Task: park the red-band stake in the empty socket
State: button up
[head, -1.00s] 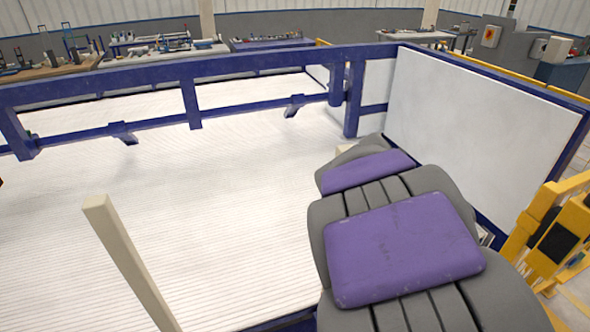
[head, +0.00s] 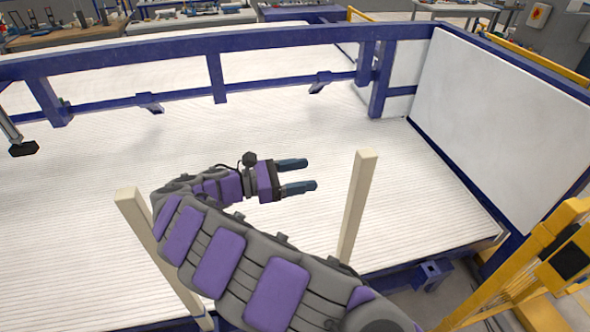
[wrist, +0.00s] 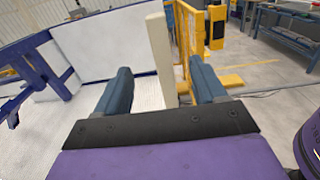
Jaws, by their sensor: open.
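Two plain cream stakes stand upright in the head view, one at the left (head: 136,212) and partly behind my arm, one right of centre (head: 357,205). No red band shows on either; their lower parts are partly hidden. My gripper (head: 308,174) is open and empty above the white ribbed bed, its fingers pointing right toward the right stake with a gap between. In the wrist view a cream stake (wrist: 159,45) stands beyond and between the open fingers, apparently not touched. A blue bracket (head: 432,271) with an opening sits on the near rail, right of the right stake; nothing stands in it.
The white ribbed bed (head: 90,180) is broad and clear. A blue frame rail (head: 240,50) runs along its far side, with small blue brackets. A white panel (head: 500,120) closes the right end. Yellow railing (head: 545,250) stands at the near right.

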aim_at(356, 165)
jog(key=x, duration=1.6)
jog(key=shift+w+d, duration=0.15)
jog(key=shift+w, duration=0.25)
jog(key=shift+f, duration=0.1)
jog(key=shift+d, duration=0.15)
jog(key=c, duration=0.5)
grip_shut()
jog(key=shift+r+p, duration=3.45)
jog(key=shift+r, duration=1)
jog(key=shift+w+r, duration=0.1)
